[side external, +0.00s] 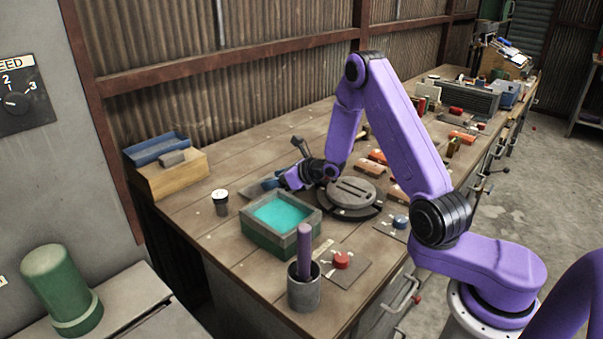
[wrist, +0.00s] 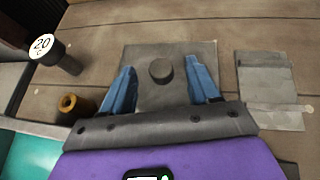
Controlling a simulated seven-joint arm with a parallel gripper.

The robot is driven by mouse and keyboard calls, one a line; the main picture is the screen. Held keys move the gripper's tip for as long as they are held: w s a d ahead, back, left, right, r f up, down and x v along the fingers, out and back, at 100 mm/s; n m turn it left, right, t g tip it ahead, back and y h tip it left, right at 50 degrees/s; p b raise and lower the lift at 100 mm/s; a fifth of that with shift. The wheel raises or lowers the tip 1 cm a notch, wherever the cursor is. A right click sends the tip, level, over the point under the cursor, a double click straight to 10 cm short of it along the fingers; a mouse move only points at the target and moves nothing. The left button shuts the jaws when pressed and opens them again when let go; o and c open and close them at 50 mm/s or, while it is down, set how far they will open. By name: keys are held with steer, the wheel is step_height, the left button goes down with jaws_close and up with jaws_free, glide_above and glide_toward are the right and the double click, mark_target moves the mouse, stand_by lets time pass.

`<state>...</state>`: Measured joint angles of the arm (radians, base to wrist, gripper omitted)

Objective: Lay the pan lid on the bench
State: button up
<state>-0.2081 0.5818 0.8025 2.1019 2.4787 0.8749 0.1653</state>
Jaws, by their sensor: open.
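The pan lid (wrist: 135,62) is a flat grey square plate with a round dark knob. In the wrist view it appears to lie flat on the wooden bench. In the side view it is a small grey-blue patch (side external: 262,187), partly hidden by my gripper (side external: 284,184). My gripper's blue fingers (wrist: 160,76) are open, one on each side of the knob and apart from it. The green pan (side external: 262,240) stands uncovered beside it, with teal liquid inside; its corner shows at lower left in the wrist view.
A round slotted grey disc (side external: 352,193) is to the right. A grey cup (side external: 304,293) with a purple rod and a red button (side external: 341,260) are in front. Bare bench (side external: 195,215) lies left.

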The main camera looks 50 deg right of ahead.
steer(key=v, duration=1.6)
steer(key=shift+s, duration=0.1)
steer(key=shift+r, duration=0.1)
